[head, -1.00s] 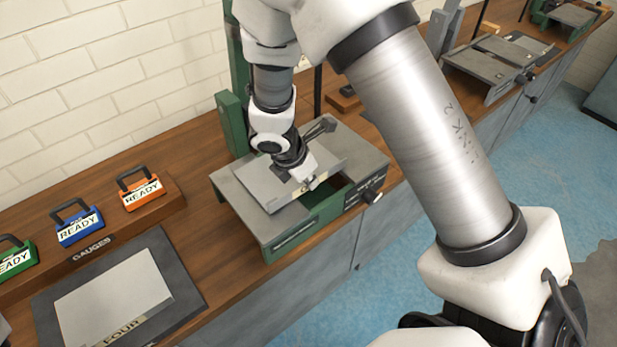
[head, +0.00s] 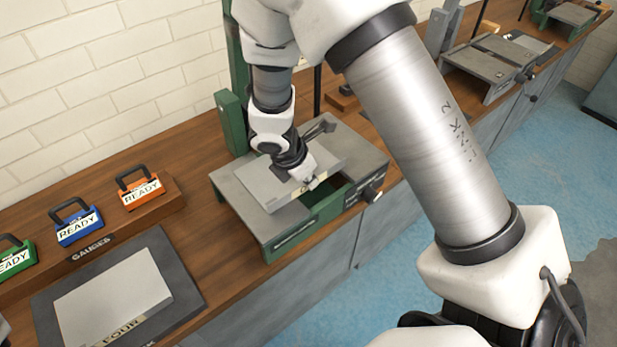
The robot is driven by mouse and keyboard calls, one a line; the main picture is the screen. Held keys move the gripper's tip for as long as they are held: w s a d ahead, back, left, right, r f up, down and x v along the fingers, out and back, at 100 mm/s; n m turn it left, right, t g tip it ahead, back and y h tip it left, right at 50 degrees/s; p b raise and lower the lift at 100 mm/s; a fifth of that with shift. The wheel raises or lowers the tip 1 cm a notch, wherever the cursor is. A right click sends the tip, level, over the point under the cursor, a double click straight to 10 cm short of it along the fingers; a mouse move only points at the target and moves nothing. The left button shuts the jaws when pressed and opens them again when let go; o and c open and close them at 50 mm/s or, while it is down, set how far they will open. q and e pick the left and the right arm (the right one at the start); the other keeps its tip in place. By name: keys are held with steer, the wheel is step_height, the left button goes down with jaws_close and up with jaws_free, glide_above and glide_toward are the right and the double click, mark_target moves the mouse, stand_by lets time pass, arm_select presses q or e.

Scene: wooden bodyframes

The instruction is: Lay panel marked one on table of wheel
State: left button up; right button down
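A light grey panel (head: 268,188) lies on or just above the grey table (head: 240,215) of a green-framed machine. Its front edge has a pale label, mostly covered by my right gripper, so I cannot read the whole mark. My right gripper (head: 310,182) is at the panel's front edge, pointing down, with its fingertips at the label. Whether the fingers are closed on the edge is too small to tell. A dark opening shows in the table just right of the panel.
Another panel, marked FOUR (head: 115,295), lies on a dark mat (head: 185,285) at the lower left. Green, blue and orange READY gauges (head: 140,192) stand on a wooden block along the wall. A green post (head: 232,125) rises behind the table. Other machines (head: 495,65) stand farther right.

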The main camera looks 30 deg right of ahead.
steer(key=c, duration=1.2)
jaws_free()
steer(key=shift+c, duration=0.2)
steer(key=shift+o, duration=0.3)
steer(key=o, duration=0.5)
step_height(320, 180, up, 7)
steer(key=p, duration=0.7)
